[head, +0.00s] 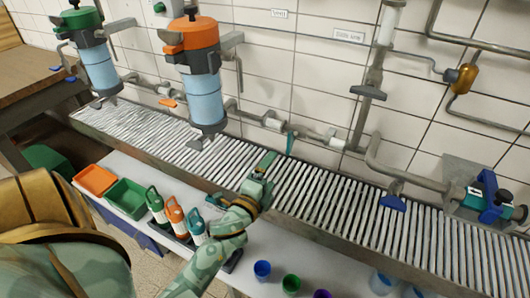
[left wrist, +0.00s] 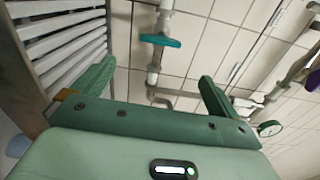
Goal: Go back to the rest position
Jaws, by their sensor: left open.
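My left gripper (head: 266,172) is raised over the front edge of the slatted metal grating (head: 340,205), near the middle of the head view. In the left wrist view its two green fingers (left wrist: 156,84) stand wide apart with nothing between them. Beyond them are the tiled wall and a pipe with a teal valve handle (left wrist: 160,40). My right gripper is not in view.
Orange (head: 95,180) and green (head: 127,198) bins and several bottles stand on the white bench at left. Cups (head: 262,270) stand along the front. Two hanging blue canisters (head: 200,95) and wall pipes (head: 400,170) rise behind the grating.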

